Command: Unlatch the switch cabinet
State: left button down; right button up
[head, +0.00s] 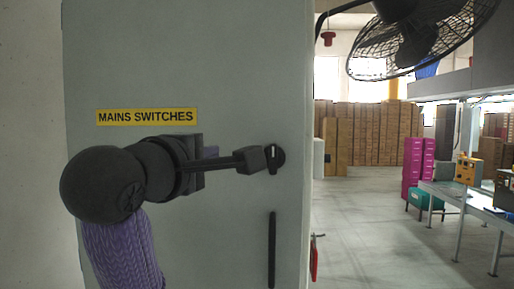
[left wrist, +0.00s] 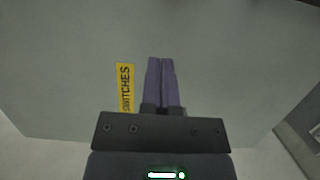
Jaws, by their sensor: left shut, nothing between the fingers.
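The grey-green switch cabinet door (head: 110,60) fills the left and middle of the head view, with a yellow "MAINS SWITCHES" label (head: 147,116). A dark round latch fitting (head: 276,160) sits near its right edge. A dark lever-like bar with a block (head: 251,160) runs left from it and overlaps my gripper; I cannot tell whether they touch. My left gripper (head: 203,176) is in front of the door, below and right of the label. In the left wrist view its purple fingers (left wrist: 161,62) are together and empty, beside the label (left wrist: 125,88). My right gripper is not in view.
A dark vertical bar (head: 272,250) is on the door below the latch. A fan (head: 415,35) hangs at the upper right. Stacked brown boxes (head: 370,130), pink boxes (head: 412,165) and a work table (head: 455,192) stand farther right. The floor (head: 365,225) between is clear.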

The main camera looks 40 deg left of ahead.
aim_at(278, 157)
pick_arm(q)
jog(key=p+x, duration=0.2)
jog(key=x, duration=0.7)
jog(key=shift+r+p, duration=0.1)
jog(key=shift+p, duration=0.3)
jog(key=w+d, duration=0.1)
jog(key=w+d+p, duration=0.1)
jog(key=d, duration=0.1)
jog(key=shift+w+d+p, duration=0.15)
jog(key=shift+w+p, duration=0.05)
jog(key=shift+p, duration=0.1)
jog(key=shift+s, duration=0.1)
